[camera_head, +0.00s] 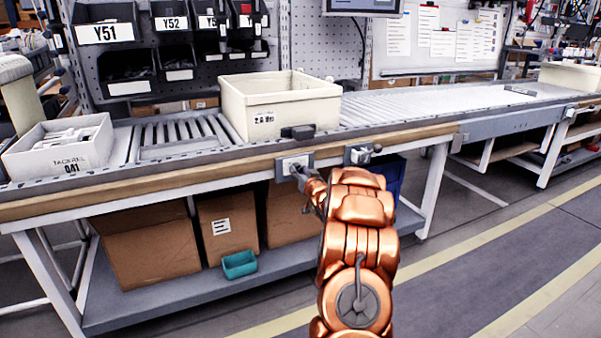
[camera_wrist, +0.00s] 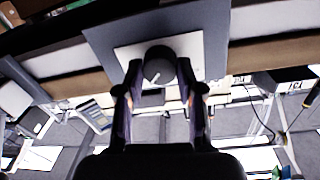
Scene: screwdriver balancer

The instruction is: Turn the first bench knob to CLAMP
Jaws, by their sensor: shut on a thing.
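The first bench knob is a dark round knob (camera_wrist: 158,64) with a short white pointer line, on a white label on a grey plate (camera_wrist: 207,18). In the head view its plate (camera_head: 283,164) sits on the bench's front edge, left of a second fixture. My gripper (camera_wrist: 159,76) has one finger on each side of the knob and is shut on it. In the head view my gripper (camera_head: 301,174) reaches the plate and partly covers it. The pointer line slants toward the lower left in the wrist view. The position words on the label are not readable.
A second fixture with a dark knob (camera_head: 362,154) is close to the right on the same edge. A cream crate (camera_head: 262,104) stands on the rollers above. A white bin (camera_head: 62,151) is at the left. Cardboard boxes (camera_head: 155,245) and a teal tray (camera_head: 240,264) are on the lower shelf.

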